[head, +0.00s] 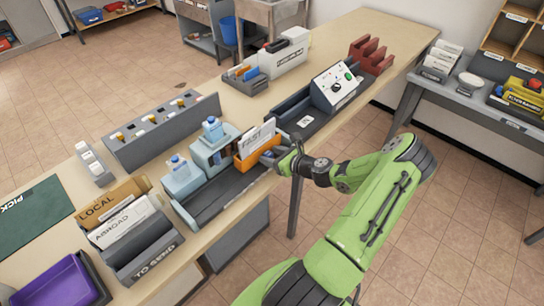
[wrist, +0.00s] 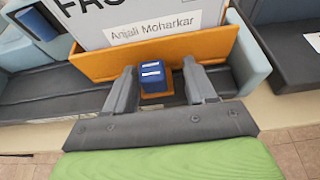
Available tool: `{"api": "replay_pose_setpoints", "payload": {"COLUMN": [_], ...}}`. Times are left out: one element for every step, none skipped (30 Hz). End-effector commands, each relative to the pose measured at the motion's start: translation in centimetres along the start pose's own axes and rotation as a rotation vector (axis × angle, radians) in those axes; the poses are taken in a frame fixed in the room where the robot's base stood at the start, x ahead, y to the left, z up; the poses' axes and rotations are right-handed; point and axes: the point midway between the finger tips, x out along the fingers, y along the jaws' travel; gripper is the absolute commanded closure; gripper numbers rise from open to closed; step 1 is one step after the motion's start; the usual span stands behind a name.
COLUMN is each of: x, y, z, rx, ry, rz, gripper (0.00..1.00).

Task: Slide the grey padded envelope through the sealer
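A pale grey envelope (head: 257,136) with large dark lettering stands upright in an orange holder (head: 247,161). In the wrist view the envelope (wrist: 110,22) shows a name label, "Anjali Moharkar", on the orange holder (wrist: 90,62). A blue block (wrist: 153,82) sticks out from the holder's near side. My gripper (wrist: 160,80) is open, with its fingers on either side of this block; a gap shows at the right finger. My gripper (head: 281,156) is at the holder's right in the head view. A grey unit with dials and a green button (head: 337,88), apparently the sealer, stands farther along.
The holder sits on a dark track (head: 215,198) beside pale blue units (head: 182,178). A dark grey bed (head: 300,121) leads to the dial unit. Red racks (head: 370,56) stand beyond it.

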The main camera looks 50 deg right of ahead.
Motion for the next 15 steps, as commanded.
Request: {"api": "replay_pose_setpoints", "payload": {"x": [0.0, 0.0, -0.1, -0.2, -0.5, -1.1, -1.7, -2.4, -3.4, -4.3, -5.2, -6.4, -7.2, -8.1, -9.2], "y": [0.1, 0.1, 0.1, 0.1, 0.1, 0.1, 0.0, 0.0, 0.0, -0.1, -0.1, -0.1, -0.1, -0.1, -0.1], "z": [0.0, 0.0, 0.0, 0.0, 0.0, 0.0, -0.1, -0.1, 0.0, 0.0, 0.0, 0.0, 0.0, 0.0, 0.0], "rx": [0.001, 0.001, 0.001, 0.002, 0.002, 0.001, 0.002, 0.004, 0.003, 0.003, 0.004, 0.003, 0.003, 0.004, 0.003], "ry": [0.001, 0.001, 0.001, 0.001, 0.002, 0.002, 0.003, 0.004, 0.003, 0.004, 0.004, 0.003, 0.004, 0.004, 0.003], "rz": [0.002, 0.002, 0.003, 0.003, 0.003, 0.002, 0.001, 0.001, -0.001, -0.001, -0.002, -0.003, -0.002, -0.004, -0.003], "gripper": [0.45, 0.45, 0.45, 0.45, 0.45, 0.45, 0.45, 0.45, 0.45, 0.45, 0.45, 0.45, 0.45, 0.45, 0.45]}}
